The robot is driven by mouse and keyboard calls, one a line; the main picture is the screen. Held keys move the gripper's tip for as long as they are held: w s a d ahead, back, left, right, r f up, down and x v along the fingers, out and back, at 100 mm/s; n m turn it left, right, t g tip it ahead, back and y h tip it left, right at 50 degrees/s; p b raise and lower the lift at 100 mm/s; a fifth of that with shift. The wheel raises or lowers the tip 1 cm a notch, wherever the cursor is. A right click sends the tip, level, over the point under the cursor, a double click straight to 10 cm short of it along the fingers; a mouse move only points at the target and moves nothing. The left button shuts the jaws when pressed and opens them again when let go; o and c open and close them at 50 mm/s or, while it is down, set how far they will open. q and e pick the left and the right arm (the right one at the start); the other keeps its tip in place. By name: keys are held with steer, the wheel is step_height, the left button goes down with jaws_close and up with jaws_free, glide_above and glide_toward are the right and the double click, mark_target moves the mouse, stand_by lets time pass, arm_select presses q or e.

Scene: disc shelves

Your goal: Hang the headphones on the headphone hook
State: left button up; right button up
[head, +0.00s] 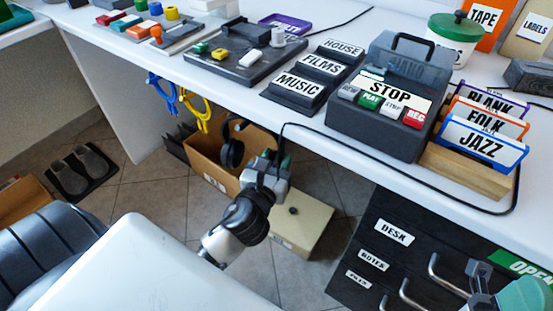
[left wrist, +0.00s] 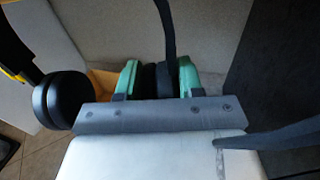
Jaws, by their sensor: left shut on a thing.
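The black headphones (head: 232,153) are under the desk's front edge, above an open cardboard box. In the left wrist view a round black ear cup (left wrist: 62,99) shows at the left. My left gripper (head: 268,167) is right beside the headphones, with its green fingers shut on a black part of them (left wrist: 155,80). The far part of the headphones is hidden by the gripper and desk. I cannot make out the headphone hook for certain.
Blue (head: 162,97) and yellow (head: 196,108) looped items hang under the desk. A black cable (head: 395,172) droops over the front edge. The cardboard box (head: 205,165) and a beige box (head: 300,218) stand on the floor.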

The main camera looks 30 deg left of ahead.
arm_select(q)
steer(key=o, duration=1.1)
steer(key=shift+s, duration=0.1)
steer(key=shift+s+d, duration=0.1)
steer(key=shift+s, duration=0.15)
steer(key=s+d, duration=0.1)
steer(key=s, duration=0.9)
steer(key=shift+d, duration=0.4)
